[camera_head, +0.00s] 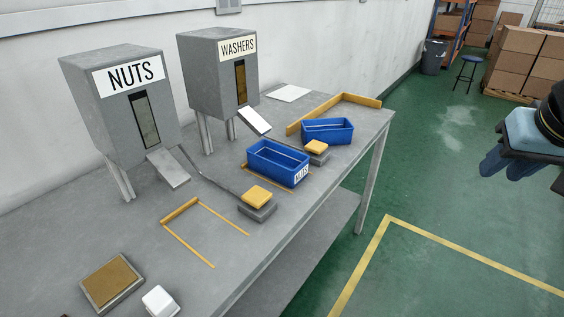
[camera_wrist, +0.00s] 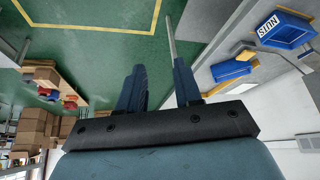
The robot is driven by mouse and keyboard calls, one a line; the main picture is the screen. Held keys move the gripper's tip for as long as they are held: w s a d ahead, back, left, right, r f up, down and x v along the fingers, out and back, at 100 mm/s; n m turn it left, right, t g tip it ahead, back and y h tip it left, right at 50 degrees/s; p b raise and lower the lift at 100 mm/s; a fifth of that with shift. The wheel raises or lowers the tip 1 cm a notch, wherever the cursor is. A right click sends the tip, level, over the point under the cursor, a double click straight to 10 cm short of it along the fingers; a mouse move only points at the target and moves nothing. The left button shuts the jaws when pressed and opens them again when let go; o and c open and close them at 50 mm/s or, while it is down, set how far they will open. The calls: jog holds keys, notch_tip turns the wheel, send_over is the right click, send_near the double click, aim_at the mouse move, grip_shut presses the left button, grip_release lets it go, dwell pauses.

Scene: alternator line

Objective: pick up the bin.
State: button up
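A blue bin (camera_head: 278,163) with a NUTS label stands on the grey workbench, at the marked area in front of the washers dispenser; it also shows in the wrist view (camera_wrist: 290,36). A second blue bin (camera_head: 328,132) stands near the bench's far end, by the yellow corner guide, and appears in the wrist view (camera_wrist: 231,72). Its label, if any, is not visible. My gripper (camera_head: 500,168) is out over the green floor, right of the bench and apart from both bins. In the wrist view its fingers (camera_wrist: 159,88) are spread with nothing between them.
Grey NUTS (camera_head: 120,105) and WASHERS (camera_head: 218,77) dispensers stand along the wall. Yellow-topped blocks (camera_head: 257,196) sit near the bench's front edge. An outlined area (camera_head: 205,230) on the bench is empty. The floor beside the bench is clear; boxes (camera_head: 520,55) stand farther back.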

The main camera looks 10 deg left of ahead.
jog(key=w+a+f+n+t+y, duration=0.1)
jog(key=w+a+f+n+t, duration=0.25)
jog(key=w, duration=0.65)
jog(key=w+a+f+n+t+y, duration=0.1)
jog(key=w+a+f+n, duration=0.25)
jog(key=w+a, duration=0.45)
jog(key=n+g+y, duration=0.5)
jog(key=n+y, duration=0.2)
jog(key=y, duration=0.3)
send_over(291, 187)
jog(key=f, duration=1.3)
jog(key=shift+w+f, duration=0.3)
jog(key=shift+f, duration=0.1)
jog(key=shift+r+x, duration=0.15)
jog(key=shift+x, duration=1.15)
jog(key=shift+r+x, duration=0.1)
jog(key=shift+x, duration=1.25)
jog(key=shift+s+a, duration=0.15)
jog(key=shift+a, duration=0.05)
